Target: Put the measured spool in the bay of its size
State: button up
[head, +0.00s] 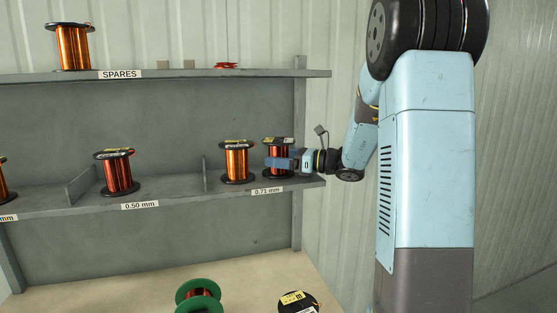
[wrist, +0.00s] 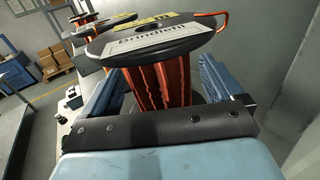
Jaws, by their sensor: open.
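A spool of dark red wire with black flanges (head: 278,144) stands upright on the middle shelf in the 0.71 mm bay, at the right end. My gripper (head: 280,163) is at this spool, with its blue fingers on either side of the wire. In the wrist view the same spool (wrist: 160,85) stands between the two spread fingers, its labelled top flange above them. My gripper is open around it. A spool of orange wire (head: 237,162) stands to its left, also in the 0.71 mm bay. The spool's lower flange is partly hidden by my gripper.
The SPARES shelf (head: 180,74) above holds a copper spool (head: 73,46). A green-flanged spool (head: 198,295) and a black-flanged one (head: 298,301) are on the surface below. The shelf post (head: 298,150) is close to my gripper.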

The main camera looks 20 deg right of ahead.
jog(key=v, duration=1)
jog(key=shift+s+d, duration=0.25)
jog(key=shift+d, duration=0.1)
jog(key=shift+s+d, duration=0.15)
jog(key=shift+d, duration=0.1)
jog(key=shift+s, duration=0.15)
jog(key=s+a+f+n+g+h, duration=0.2)
jog(key=s+a+n+g+h, duration=0.2)
jog(key=s+a+n+g, duration=0.55)
jog(key=s+n+t+h, duration=0.5)
jog(key=s+n+h, duration=0.6)
jog(key=s+n, duration=0.4)
jog(key=s, duration=0.2)
jog(key=shift+s+a+f, duration=0.25)
jog(key=shift+s+f, duration=0.1)
jog(key=shift+s, duration=0.05)
